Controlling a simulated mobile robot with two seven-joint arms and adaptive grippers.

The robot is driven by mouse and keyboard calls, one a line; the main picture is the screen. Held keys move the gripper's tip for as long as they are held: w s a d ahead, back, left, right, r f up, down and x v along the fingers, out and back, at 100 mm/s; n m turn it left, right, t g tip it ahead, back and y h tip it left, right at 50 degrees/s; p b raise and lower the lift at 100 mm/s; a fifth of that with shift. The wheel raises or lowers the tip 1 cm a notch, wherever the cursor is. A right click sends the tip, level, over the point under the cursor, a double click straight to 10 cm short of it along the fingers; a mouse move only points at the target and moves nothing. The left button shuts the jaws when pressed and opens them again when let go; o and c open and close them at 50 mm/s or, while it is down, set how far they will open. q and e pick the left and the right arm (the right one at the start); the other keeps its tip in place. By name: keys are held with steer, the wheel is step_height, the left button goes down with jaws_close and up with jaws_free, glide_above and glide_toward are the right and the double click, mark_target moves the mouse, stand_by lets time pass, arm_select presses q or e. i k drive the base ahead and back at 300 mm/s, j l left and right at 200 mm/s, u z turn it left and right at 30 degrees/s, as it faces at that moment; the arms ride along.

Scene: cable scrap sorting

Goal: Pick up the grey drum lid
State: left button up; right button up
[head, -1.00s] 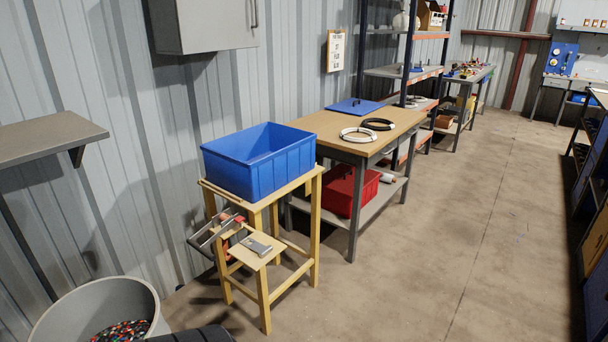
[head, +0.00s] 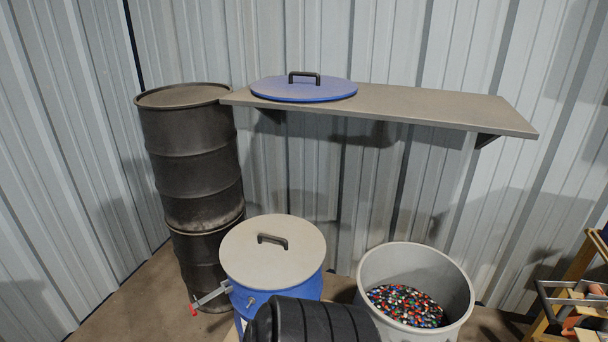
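The grey drum lid (head: 264,256) is a flat round disc with a black handle (head: 272,240) on top. It lies on a blue drum (head: 289,285) at the lower middle of the head view. A black ribbed shape in front hides part of the blue drum. Neither of my grippers shows in this view.
A blue round lid (head: 304,90) with a black handle lies on a grey wall shelf (head: 430,104). Stacked black drums (head: 190,150) stand at the left. A grey bin (head: 372,262) of coloured pellets stands right of the blue drum. A wooden stand (head: 577,262) is at far right.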

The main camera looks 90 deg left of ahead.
mark_target(272, 252)
steer(key=u, duration=3)
steer(key=i+j+z, duration=0.35)
steer(key=j+z, duration=0.15)
steer(key=j, duration=0.15)
steer(key=i+j+z, duration=0.1)
steer(key=j+z, duration=0.15)
steer(key=j, duration=0.1)
